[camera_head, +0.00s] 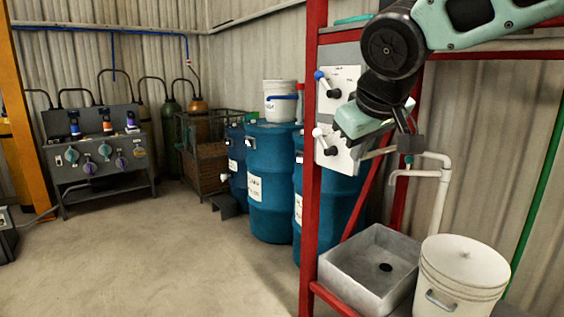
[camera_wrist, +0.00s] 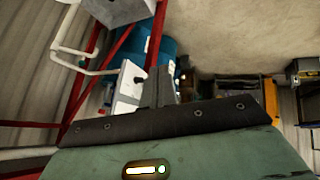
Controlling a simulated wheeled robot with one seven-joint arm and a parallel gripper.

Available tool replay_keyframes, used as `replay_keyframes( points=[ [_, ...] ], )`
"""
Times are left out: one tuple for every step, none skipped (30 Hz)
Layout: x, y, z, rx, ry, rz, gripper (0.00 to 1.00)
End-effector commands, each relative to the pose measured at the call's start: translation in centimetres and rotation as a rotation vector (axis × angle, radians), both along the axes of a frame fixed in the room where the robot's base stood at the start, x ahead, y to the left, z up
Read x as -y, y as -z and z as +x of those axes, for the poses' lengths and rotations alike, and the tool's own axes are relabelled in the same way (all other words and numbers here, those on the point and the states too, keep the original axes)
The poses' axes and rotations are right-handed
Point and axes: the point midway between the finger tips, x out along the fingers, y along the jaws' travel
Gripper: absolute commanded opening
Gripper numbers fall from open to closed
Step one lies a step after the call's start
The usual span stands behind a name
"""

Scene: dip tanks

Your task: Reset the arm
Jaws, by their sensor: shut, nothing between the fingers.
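My arm reaches in from the upper right in the head view. My gripper (camera_wrist: 162,88) shows in the wrist view with its dark fingers together and nothing between them. In the head view its green hand is in front of the red rack (camera_head: 312,150), near the white lever panel (camera_head: 342,84) and above the sink. The exact fingertips are hard to make out there.
A grey sink (camera_head: 350,262) and a white lidded bucket (camera_head: 462,272) stand below my arm, with white pipes (camera_head: 440,195) behind. Blue drums (camera_head: 270,185) stand left of the rack. A valve bench (camera_head: 100,160) is at the far left. The floor (camera_head: 150,250) between is clear.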

Motion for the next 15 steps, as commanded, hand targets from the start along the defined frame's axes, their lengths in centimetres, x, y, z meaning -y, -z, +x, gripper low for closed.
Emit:
replay_keyframes(
  points=[
    [-0.7,2.8,-2.5,-0.071,-0.034,-0.002,0.00],
    [-1.1,4.4,-4.0,-0.115,-0.053,0.000,0.00],
    [-1.5,6.4,-6.0,-0.171,-0.077,0.000,0.00],
    [-1.7,7.9,-7.6,-0.214,-0.094,0.000,0.00],
    [-1.8,9.4,-9.3,-0.256,-0.110,0.000,0.00],
    [-1.9,11.2,-11.5,-0.312,-0.131,-0.001,0.00],
    [-1.9,12.5,-13.2,-0.353,-0.143,-0.002,0.00],
    [-1.9,13.8,-14.8,-0.390,-0.156,-0.002,0.00],
    [-1.7,15.3,-17.0,-0.439,-0.170,-0.004,0.00],
    [-1.4,16.3,-18.5,-0.473,-0.178,-0.004,0.00],
    [-1.2,17.2,-19.9,-0.505,-0.184,-0.005,0.00],
    [-0.9,18.2,-21.6,-0.544,-0.192,-0.007,0.00],
    [-0.6,18.9,-22.8,-0.568,-0.197,-0.008,0.00],
    [-0.3,19.5,-23.8,-0.589,-0.201,-0.009,0.00],
    [0.0,20.1,-24.9,-0.614,-0.203,-0.010,0.00]
  ],
)
